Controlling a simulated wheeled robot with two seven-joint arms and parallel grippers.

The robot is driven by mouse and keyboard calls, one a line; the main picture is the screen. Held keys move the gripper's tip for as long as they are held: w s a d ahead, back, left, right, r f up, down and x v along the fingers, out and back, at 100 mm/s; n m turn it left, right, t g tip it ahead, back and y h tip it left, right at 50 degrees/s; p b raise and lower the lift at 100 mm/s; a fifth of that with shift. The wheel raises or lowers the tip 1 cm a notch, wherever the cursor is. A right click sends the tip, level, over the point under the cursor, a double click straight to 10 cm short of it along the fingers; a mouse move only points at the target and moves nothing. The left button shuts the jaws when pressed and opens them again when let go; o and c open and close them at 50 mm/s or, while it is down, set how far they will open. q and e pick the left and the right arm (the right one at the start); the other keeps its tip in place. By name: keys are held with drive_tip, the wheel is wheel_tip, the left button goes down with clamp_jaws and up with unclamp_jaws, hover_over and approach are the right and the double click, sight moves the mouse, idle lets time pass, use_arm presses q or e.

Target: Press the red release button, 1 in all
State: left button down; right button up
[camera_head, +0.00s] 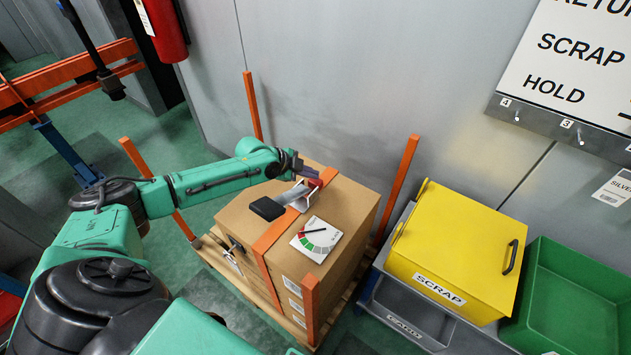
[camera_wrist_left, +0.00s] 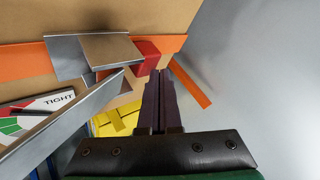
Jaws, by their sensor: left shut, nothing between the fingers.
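The red release button (camera_head: 315,182) sits at the end of a metal bracket on top of a brown cardboard box (camera_head: 345,205). In the left wrist view the red button (camera_wrist_left: 146,53) shows just left of the fingertips, beside the metal bracket (camera_wrist_left: 90,52). My left gripper (camera_head: 301,168) is shut and empty, close to the button on its far side. Its dark fingers (camera_wrist_left: 160,75) lie side by side in the wrist view. I cannot tell whether they touch the button. My right gripper is not in view.
An orange strap (camera_head: 268,238) crosses the box, with a black-ended lever (camera_head: 267,208) and a dial (camera_head: 316,239) on top. Orange posts (camera_head: 400,185) stand around the box. A yellow scrap bin (camera_head: 450,240) and green bin (camera_head: 570,300) stand right. A grey wall is behind.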

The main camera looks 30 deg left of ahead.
sight(311, 181)
use_arm(q)
drive_tip(key=shift+f+b, duration=0.6)
drive_tip(key=shift+f, duration=0.1)
idle(0.7)
drive_tip(key=shift+r+p, duration=0.9)
drive_tip(key=shift+r, duration=0.3)
wheel_tip(311, 181, up, 5)
drive_tip(key=p, duration=0.4)
idle(0.5)
